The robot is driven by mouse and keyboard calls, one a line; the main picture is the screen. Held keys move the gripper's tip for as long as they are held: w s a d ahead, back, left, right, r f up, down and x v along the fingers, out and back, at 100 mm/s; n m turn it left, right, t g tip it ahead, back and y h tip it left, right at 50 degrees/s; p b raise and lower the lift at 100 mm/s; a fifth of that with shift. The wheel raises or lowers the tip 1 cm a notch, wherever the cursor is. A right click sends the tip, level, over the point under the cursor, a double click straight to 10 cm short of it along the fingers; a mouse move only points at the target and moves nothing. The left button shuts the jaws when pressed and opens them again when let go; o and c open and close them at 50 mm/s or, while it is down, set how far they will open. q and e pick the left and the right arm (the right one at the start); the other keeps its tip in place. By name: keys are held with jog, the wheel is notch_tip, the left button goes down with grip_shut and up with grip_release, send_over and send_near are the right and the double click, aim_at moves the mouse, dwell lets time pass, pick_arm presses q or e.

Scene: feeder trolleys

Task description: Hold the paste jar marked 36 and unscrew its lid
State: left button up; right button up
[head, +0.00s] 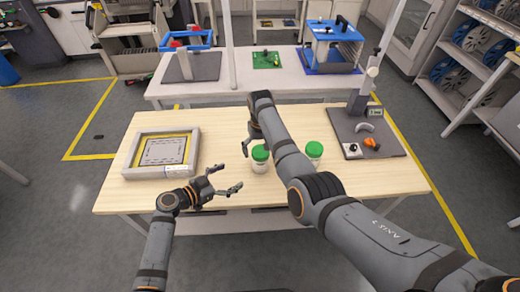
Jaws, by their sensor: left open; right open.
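Two white jars with green lids stand upright on the wooden table. One jar (260,165) is near the middle, and the other jar (315,161) is to its right, partly hidden by my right arm. The number on either jar is too small to read, so I cannot tell which is 36. My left gripper (229,179) is open and empty, left of the middle jar, its fingers pointing towards it and apart from it. My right gripper (251,147) is open just above and left of the middle jar's green lid (260,152), partly hidden by my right arm.
A framed tray (131,171) with a yellow inner border lies at the table's left. A dark board (390,146) with a post, a small display and an orange part is at the right. A second table (230,92) behind holds a blue frame machine (335,45) and a green board (266,60).

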pick_arm(q)
jog(key=shift+x, duration=2.7)
